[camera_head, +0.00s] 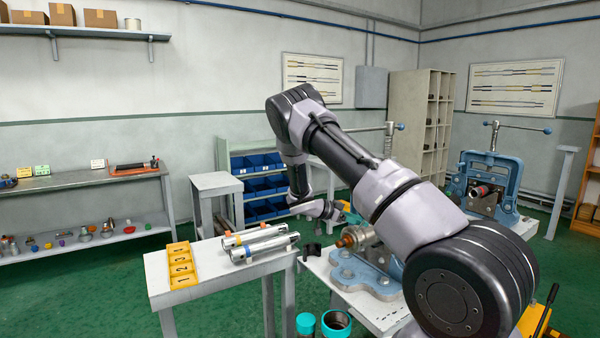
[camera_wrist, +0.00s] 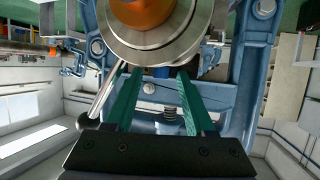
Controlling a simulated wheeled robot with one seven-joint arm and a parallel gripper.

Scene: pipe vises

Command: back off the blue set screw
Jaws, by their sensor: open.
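In the wrist view, a small dark-blue piece (camera_wrist: 161,72) shows just under a round metal collar (camera_wrist: 170,50); it may be the blue set screw, but it is mostly hidden. An orange part (camera_wrist: 145,10) fills the collar's middle. My gripper (camera_wrist: 155,76) is open, its two green fingers apart and pointing at the collar's lower edge, with the dark-blue piece between their tips. I cannot tell whether they touch it. In the head view my gripper (camera_head: 345,212) is partly hidden by my arm, close to the orange-ended metal piece (camera_head: 354,237) at the near blue vise (camera_head: 365,277).
Blue vise uprights (camera_wrist: 258,60) flank the fingers, and a slanting metal bar (camera_wrist: 105,92) passes close on the left. A side table holds metal tubes (camera_head: 262,246) and a yellow tray (camera_head: 180,265). Another blue vise (camera_head: 508,172) stands at right. Teal-topped containers (camera_head: 336,325) are in front.

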